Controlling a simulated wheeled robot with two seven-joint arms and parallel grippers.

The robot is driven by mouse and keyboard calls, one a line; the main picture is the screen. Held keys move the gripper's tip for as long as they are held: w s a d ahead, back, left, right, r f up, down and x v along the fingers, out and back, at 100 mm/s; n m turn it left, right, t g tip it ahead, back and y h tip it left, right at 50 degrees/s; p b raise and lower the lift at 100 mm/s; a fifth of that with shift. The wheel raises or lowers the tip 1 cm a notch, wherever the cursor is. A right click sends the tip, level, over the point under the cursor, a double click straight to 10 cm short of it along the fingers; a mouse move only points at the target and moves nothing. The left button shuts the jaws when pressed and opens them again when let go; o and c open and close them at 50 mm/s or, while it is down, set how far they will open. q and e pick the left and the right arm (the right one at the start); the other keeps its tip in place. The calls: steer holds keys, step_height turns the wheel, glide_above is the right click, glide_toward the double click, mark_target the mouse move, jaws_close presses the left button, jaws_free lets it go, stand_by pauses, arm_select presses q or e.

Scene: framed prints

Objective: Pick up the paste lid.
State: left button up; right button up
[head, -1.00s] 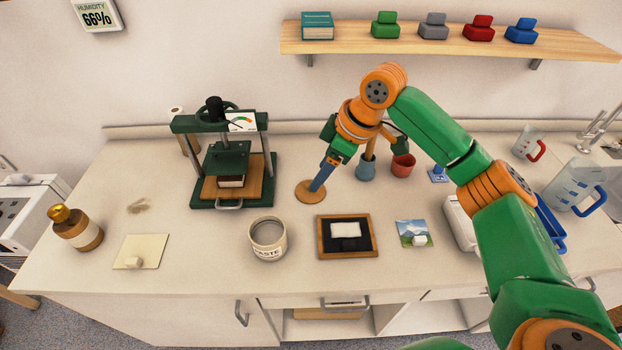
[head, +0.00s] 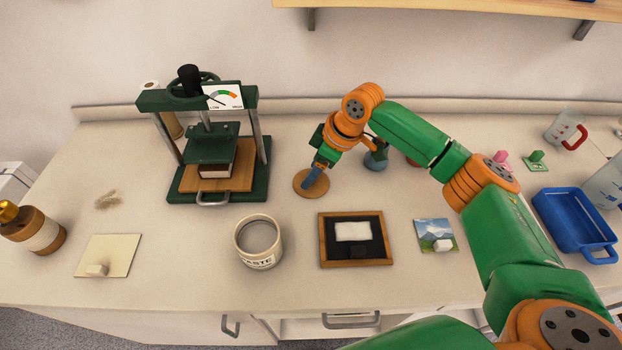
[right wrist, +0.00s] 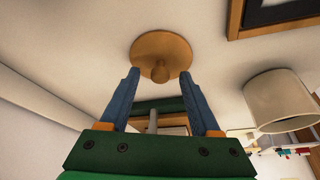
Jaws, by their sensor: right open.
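The paste lid (head: 309,186) is a flat round wooden disc lying on the counter, between the green press and the framed print. In the right wrist view the lid (right wrist: 161,54) shows a small round knob at its middle. My right gripper (head: 315,178) is over the lid in the head view, and its blue fingers hide part of it. The paste pot (head: 258,243) stands without a lid in front of the press. My left gripper is out of view.
The green press (head: 217,198) stands left of the lid. A framed print (head: 324,238) and a small landscape picture (head: 436,230) lie at the front. Cups (head: 376,160) stand behind my right arm. A blue tray (head: 575,225) is at the right.

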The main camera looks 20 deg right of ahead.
jaws_close()
